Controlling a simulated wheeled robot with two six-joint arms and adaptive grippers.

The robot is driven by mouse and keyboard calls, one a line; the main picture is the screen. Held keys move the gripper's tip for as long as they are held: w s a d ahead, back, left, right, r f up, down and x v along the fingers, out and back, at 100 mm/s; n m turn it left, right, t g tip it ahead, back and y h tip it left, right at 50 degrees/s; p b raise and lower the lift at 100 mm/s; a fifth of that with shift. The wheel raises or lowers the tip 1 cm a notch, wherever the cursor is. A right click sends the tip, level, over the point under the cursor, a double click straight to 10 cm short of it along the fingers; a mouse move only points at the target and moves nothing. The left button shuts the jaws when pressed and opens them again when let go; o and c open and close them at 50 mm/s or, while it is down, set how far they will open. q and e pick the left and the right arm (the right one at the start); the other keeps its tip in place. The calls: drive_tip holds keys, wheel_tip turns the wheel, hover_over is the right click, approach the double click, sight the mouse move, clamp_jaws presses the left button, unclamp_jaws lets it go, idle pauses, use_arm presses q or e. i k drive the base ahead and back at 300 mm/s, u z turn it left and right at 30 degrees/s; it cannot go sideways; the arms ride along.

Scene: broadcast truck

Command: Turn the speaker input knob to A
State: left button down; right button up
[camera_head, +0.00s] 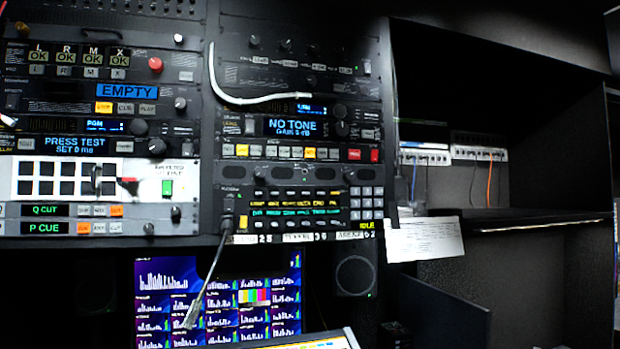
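Two rack columns of audio gear fill the left and middle of the head view. Several round knobs show: a red knob (155,64) at upper left, a dark knob (157,147) right of the PRESS TEST display, and another dark knob (341,129) right of the NO TONE display. The lettering beside the knobs is too small to read, so I cannot tell which is the speaker input knob or where it points. A dark speaker (355,277) sits below the right rack. Neither of my grippers is in view.
A white cable (240,99) loops across the right rack. A paper sheet (424,239) hangs at the shelf (520,222) edge. Dark, mostly empty shelving lies to the right.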

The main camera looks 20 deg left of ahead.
sight(347, 176)
drive_tip(key=z, duration=1.7)
drive_tip(key=i, duration=2.05)
drive_tip(key=u, duration=3.1)
drive_tip(key=i, duration=0.5)
drive_tip(key=z, duration=0.05)
